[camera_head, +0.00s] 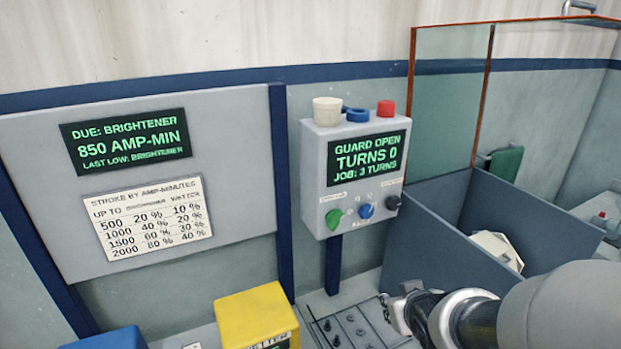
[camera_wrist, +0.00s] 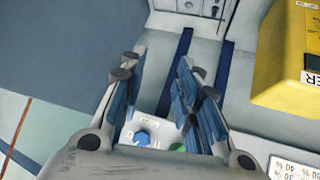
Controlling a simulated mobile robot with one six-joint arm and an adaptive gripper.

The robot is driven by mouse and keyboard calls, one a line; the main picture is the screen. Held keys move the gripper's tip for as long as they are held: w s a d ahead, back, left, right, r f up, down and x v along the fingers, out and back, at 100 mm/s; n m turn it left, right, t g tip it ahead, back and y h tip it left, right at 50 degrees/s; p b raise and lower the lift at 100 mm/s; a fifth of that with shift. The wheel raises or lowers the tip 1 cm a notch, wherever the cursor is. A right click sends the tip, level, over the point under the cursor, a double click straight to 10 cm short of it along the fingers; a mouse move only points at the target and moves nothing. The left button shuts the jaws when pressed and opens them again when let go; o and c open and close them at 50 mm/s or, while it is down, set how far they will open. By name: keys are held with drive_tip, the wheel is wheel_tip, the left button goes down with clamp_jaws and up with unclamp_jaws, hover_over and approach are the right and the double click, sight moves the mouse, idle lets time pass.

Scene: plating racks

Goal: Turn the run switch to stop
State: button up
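Below the screen are a green knob (camera_head: 333,218), a blue knob (camera_head: 366,210) and a black knob (camera_head: 393,202). Their labels are too small to read, so I cannot tell which is the run switch. My gripper (camera_head: 398,312) is low and to the right of the box, apart from it. In the wrist view my gripper (camera_wrist: 157,90) is open and empty; the blue knob (camera_wrist: 141,138) and green knob (camera_wrist: 178,148) show beyond its fingers.
A white cup-like part (camera_head: 327,111), a blue ring (camera_head: 355,114) and a red button (camera_head: 386,107) top the box. A yellow bin (camera_head: 256,316) stands below left. A grey tank (camera_head: 440,237) with a clear guard panel (camera_head: 447,100) stands at right.

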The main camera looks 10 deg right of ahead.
sight(338, 224)
drive_tip(key=w+t+y+p, duration=0.2)
drive_tip(key=w+y+p, duration=0.1)
drive_tip(key=w+p, duration=0.3)
drive_tip(key=s+a+r+m+t+y+p, duration=0.45)
drive_tip(key=r+t+p, duration=0.2)
drive_tip(key=p, duration=0.25)
drive_tip(key=shift+n, duration=0.25)
drive_tip(key=b+x, duration=0.2)
drive_tip(key=x, duration=0.3)
drive_tip(key=b+x, duration=0.3)
drive_tip(key=x, duration=0.3)
drive_tip(key=b+x, duration=0.2)
drive_tip(key=x, duration=0.4)
drive_tip(key=shift+w+d+r+b, duration=0.1)
drive_tip(key=shift+d+r+b, duration=0.15)
drive_tip(key=shift+d+b, duration=0.1)
drive_tip(key=shift+c, duration=0.4)
clamp_jaws()
